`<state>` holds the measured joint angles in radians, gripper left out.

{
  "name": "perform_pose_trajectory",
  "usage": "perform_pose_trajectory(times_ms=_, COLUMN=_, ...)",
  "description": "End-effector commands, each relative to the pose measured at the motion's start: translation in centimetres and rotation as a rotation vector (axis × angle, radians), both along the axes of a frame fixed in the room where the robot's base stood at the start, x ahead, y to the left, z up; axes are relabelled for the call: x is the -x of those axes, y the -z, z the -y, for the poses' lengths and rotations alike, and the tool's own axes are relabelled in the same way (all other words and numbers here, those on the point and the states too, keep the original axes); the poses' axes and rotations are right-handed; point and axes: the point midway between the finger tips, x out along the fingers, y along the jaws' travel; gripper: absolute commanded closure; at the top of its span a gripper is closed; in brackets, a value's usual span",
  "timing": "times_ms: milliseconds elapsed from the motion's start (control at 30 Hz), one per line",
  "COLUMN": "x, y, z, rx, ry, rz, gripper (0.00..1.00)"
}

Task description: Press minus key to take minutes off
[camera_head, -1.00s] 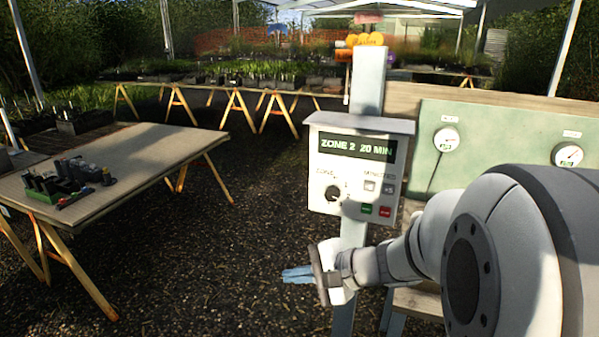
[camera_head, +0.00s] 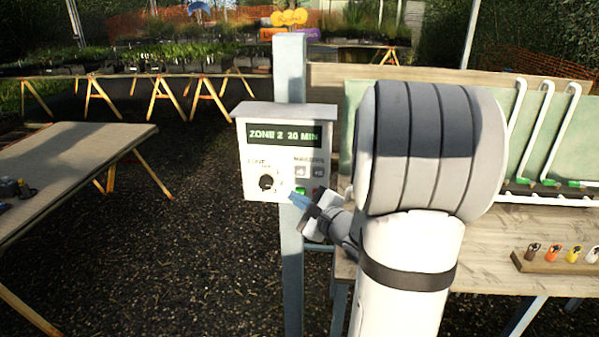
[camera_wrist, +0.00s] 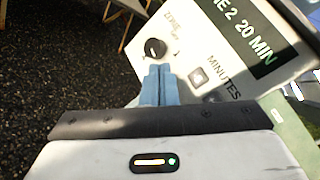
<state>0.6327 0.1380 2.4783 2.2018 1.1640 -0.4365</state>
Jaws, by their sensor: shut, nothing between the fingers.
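The control box (camera_head: 240,165) hangs on a grey-blue post, and its display (camera_head: 284,135) reads ZONE 2 20 MIN. Under MINUTES are two small keys; the left, paler key (camera_head: 300,171) seems to be minus, though its mark is hard to read. It also shows in the wrist view (camera_wrist: 197,77). The darker key (camera_head: 318,171) is to its right. My gripper (camera_head: 293,197) is shut and empty, its blue fingertips in front of the box's lower part, below the keys. In the wrist view the fingertips (camera_wrist: 160,68) point between the zone knob (camera_wrist: 155,48) and the pale key. Contact cannot be told.
A green button (camera_head: 300,190) sits below the keys, close to my fingertips. A wooden bench (camera_head: 500,235) with white pipes and small coloured fittings is at the right. A table (camera_head: 80,160) stands at the left. Gravel floor between is clear.

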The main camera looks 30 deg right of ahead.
Motion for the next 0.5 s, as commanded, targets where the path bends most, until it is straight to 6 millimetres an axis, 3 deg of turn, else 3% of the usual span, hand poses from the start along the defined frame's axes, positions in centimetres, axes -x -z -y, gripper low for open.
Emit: perform_pose_trajectory(times_ms=500, x=-5.3, y=0.1, z=3.6, rx=0.001, ry=0.000, rz=0.000, gripper=1.00)
